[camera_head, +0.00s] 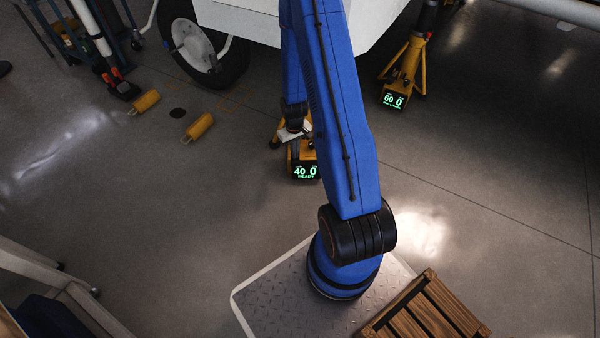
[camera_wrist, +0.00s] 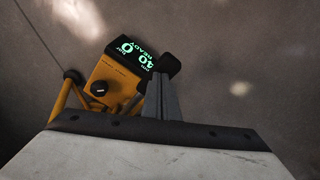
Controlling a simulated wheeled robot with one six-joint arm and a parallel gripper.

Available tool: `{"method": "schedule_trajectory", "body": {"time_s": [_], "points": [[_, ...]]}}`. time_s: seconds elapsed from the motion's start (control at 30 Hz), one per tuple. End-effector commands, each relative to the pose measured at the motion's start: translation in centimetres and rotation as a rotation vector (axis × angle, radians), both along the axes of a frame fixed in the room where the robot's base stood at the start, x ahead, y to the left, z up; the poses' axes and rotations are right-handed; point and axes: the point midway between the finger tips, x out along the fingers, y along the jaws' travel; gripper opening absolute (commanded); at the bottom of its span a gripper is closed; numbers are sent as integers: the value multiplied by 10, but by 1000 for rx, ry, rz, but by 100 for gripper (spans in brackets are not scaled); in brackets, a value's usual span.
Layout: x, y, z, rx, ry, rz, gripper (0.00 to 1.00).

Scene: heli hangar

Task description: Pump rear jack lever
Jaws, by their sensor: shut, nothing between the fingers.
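The yellow jack with a green-lit display reading 40, 0 and READY (camera_head: 305,172) stands on the floor beyond my base, partly covered by my arm. It also shows in the wrist view (camera_wrist: 106,74), with a black knob on its face. My gripper (camera_head: 290,138) is low over this jack in the head view. In the wrist view its grey fingers (camera_wrist: 160,84) are shut and empty beside the jack. A dark rounded end (camera_wrist: 170,65), perhaps the lever grip, is by the fingertips; I cannot tell whether they touch. The rest of the lever is unclear.
Another yellow jack (camera_head: 399,80), display reading 60 and 0, stands at upper right. A wheel (camera_head: 203,47) and white hull (camera_head: 245,22) are behind. Yellow chocks (camera_head: 199,127) lie at left. A wooden crate (camera_head: 425,312) is at the front. Floor between is clear.

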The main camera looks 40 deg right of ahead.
Motion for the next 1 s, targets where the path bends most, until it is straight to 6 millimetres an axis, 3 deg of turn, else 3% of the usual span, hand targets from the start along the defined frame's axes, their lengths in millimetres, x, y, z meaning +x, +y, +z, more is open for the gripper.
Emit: {"method": "schedule_trajectory", "body": {"time_s": [0.77,1.0], "points": [[0,0,-57,0,-1,0,0],[1,0,-48,-1,-3,0,0]]}}
